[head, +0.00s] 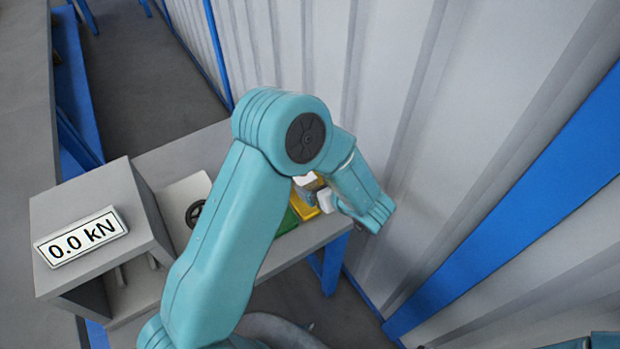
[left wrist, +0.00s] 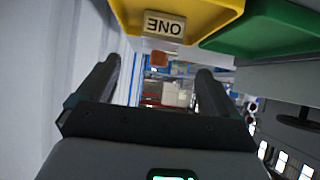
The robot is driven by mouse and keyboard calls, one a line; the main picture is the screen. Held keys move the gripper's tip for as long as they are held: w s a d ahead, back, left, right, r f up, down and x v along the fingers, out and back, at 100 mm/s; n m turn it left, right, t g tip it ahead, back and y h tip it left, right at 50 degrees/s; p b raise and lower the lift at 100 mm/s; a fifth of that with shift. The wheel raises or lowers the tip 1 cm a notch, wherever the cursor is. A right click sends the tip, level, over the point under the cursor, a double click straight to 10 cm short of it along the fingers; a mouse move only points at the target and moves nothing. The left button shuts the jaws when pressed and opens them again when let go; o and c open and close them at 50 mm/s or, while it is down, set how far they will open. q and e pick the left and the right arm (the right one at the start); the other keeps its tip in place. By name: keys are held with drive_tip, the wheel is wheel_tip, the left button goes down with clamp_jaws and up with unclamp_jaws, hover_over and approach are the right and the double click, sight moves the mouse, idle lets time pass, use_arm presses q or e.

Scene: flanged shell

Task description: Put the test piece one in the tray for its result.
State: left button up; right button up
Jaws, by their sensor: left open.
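A pale piece marked ONE (left wrist: 165,24), upside down in the picture, shows against the yellow tray (left wrist: 205,12) at the top of the left wrist view. I cannot tell whether it rests on the tray's floor. My left gripper (left wrist: 153,80) is open, its two dark fingers apart with nothing held between them. In the head view the left gripper (head: 314,190) is partly hidden by my arm, over the yellow tray (head: 327,201). The green tray (head: 287,221) lies beside it and also shows in the left wrist view (left wrist: 265,28). My right gripper is out of view.
A grey testing machine (head: 95,190) with a 0.0 kN display (head: 81,237) stands left on the grey bench (head: 300,245). A black handwheel (head: 195,213) is beside it. A ribbed wall (head: 450,120) with blue posts rises close on the right.

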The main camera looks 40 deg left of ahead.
use_arm(q)
drive_tip(key=v, duration=0.4)
drive_tip(key=shift+s+d, duration=0.1)
idle(0.5)
